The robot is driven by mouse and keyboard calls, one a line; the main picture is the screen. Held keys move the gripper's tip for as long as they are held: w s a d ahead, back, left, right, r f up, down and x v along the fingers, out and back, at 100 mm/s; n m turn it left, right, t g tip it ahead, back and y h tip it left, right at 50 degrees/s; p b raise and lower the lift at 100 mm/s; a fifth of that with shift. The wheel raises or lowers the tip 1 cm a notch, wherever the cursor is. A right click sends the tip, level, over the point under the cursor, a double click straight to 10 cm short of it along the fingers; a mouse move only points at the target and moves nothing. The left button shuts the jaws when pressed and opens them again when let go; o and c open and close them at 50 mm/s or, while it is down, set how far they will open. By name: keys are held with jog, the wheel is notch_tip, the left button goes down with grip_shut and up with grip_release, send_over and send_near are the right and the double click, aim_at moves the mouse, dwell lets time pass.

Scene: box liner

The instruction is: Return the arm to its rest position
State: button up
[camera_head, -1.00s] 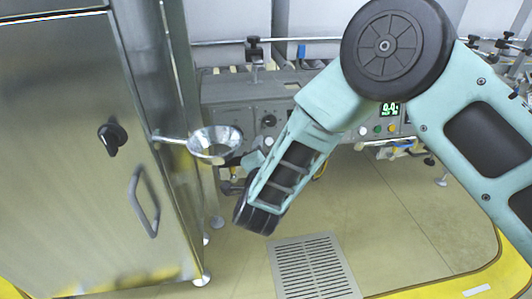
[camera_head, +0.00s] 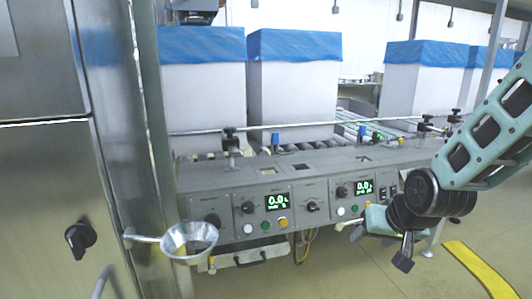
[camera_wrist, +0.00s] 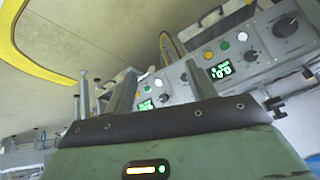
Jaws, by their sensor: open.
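My arm, pale teal with dark joints, reaches in from the right edge of the head view. My gripper (camera_head: 372,244) is at its lower end, in front of the right part of the grey control console (camera_head: 300,168). In the wrist view my gripper (camera_wrist: 104,95) shows two upright fingers set apart with nothing between them. The tilted console (camera_wrist: 235,55), with lit green displays, shows behind the fingers. I see no object held.
A steel cabinet (camera_head: 45,190) stands at the left, with a metal funnel (camera_head: 189,239) beside it. White boxes with blue liners (camera_head: 292,85) stand behind the console. A yellow floor marking (camera_head: 478,270) lies at the lower right. The floor in front of the console looks clear.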

jog(key=s+d+n+g+h, duration=0.1)
jog(key=s+d+g, duration=0.3)
jog(key=s+d, duration=0.65)
jog(key=s+a+r+n+g, duration=0.15)
jog(key=s+a+n, duration=0.25)
jog(key=s+a, duration=0.5)
jog(key=s+a+r+n+g, duration=0.15)
jog(key=s+a+n, duration=0.35)
jog(key=a, duration=0.6)
notch_tip(320, 180, up, 29)
jog(key=m+p, duration=0.1)
jog(key=p, duration=2.8)
jog(key=shift+s+d+t, duration=0.3)
